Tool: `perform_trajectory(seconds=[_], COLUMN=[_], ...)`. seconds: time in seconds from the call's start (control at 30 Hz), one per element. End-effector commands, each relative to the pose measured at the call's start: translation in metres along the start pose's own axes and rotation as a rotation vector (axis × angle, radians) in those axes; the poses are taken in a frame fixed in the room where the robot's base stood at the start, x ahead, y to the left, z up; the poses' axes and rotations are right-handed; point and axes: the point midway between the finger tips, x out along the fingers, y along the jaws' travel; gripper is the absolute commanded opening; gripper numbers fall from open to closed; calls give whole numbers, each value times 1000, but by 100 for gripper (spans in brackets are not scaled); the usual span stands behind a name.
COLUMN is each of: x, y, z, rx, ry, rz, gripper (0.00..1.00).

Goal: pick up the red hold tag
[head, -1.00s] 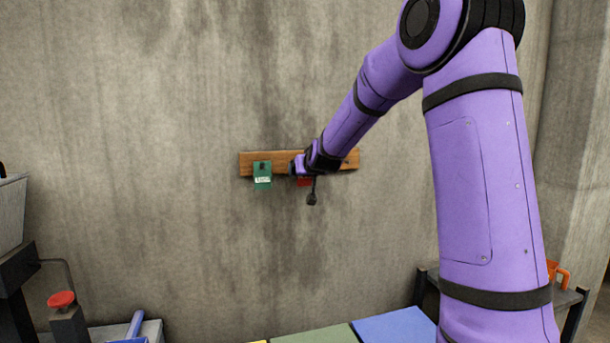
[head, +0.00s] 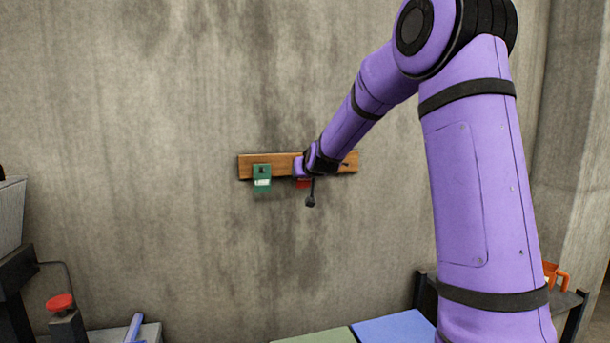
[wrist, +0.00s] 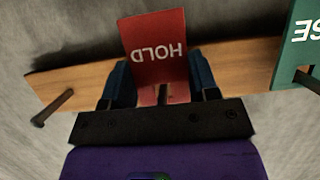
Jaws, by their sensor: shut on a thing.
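The red hold tag (wrist: 155,50) shows upside down in the wrist view, with white "HOLD" lettering. It is between the two blue fingers of my gripper (wrist: 162,80), which is shut on it, in front of the wooden peg board (wrist: 240,70). In the head view only a small red part of the tag (head: 303,183) shows below my gripper (head: 299,168); the wrist hides the rest. I cannot tell whether the tag still hangs on its peg.
A green tag (head: 262,180) hangs on the board just left of my gripper. A bare peg (wrist: 50,108) sticks out on the other side. Below are a red button (head: 60,302), a blue panel (head: 395,328) and a green panel (head: 320,337). The wall around the board is clear.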

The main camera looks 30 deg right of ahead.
Motion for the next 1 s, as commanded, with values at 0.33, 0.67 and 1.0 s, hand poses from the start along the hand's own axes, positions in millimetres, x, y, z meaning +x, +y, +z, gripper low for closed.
perform_trajectory(seconds=[0.33,0.67,1.0], x=[-36,-103,-155], y=[0,0,-1], z=[10,38,60], rx=[-1,-2,-2], ry=[1,1,1], rz=[1,1,-1], gripper=[32,32,32])
